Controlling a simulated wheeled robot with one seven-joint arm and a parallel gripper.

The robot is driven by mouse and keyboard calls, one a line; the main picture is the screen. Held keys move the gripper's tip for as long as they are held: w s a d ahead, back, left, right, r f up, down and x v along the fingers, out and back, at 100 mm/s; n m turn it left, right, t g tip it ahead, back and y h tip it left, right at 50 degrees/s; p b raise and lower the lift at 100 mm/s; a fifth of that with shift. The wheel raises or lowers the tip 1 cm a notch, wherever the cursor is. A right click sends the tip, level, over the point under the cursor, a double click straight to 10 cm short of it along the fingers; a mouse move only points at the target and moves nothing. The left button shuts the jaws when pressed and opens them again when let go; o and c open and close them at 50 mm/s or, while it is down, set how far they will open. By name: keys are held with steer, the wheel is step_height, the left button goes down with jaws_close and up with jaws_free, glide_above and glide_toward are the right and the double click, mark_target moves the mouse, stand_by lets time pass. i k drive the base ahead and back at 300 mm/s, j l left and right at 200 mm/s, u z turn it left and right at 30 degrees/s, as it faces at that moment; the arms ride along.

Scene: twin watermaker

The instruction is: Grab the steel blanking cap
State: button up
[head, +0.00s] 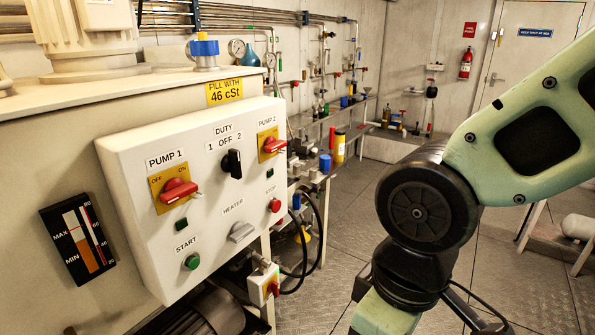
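I cannot make out a steel blanking cap for certain in the head view. A blue-collared fitting with a yellowish top (203,48) stands upright on the cream tank top at the upper left; I cannot tell whether it bears a cap. My pale green and black arm fills the right side and runs down out of the bottom edge. My gripper is not in view, so what it holds, if anything, does not show.
A white control panel (215,155) with red switches juts from the tank (90,130) on the left. A level gauge (80,243) is beside it. Pipes, valves and a cluttered bench line the left wall. Grey floor (345,225) is open in the middle. A fire extinguisher (465,65) hangs near the door (525,60).

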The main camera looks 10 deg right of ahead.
mark_target(296, 166)
steer(key=i+l, duration=0.3)
steer(key=i, duration=0.15)
steer(key=i+l, duration=0.3)
steer(key=i, duration=0.2)
steer(key=i+l+z, duration=0.1)
steer(key=i+l, duration=0.2)
steer(key=i, duration=0.15)
steer(key=i+l, duration=0.25)
steer(key=i, duration=0.25)
steer(key=i+l, duration=0.25)
steer(key=i, duration=0.25)
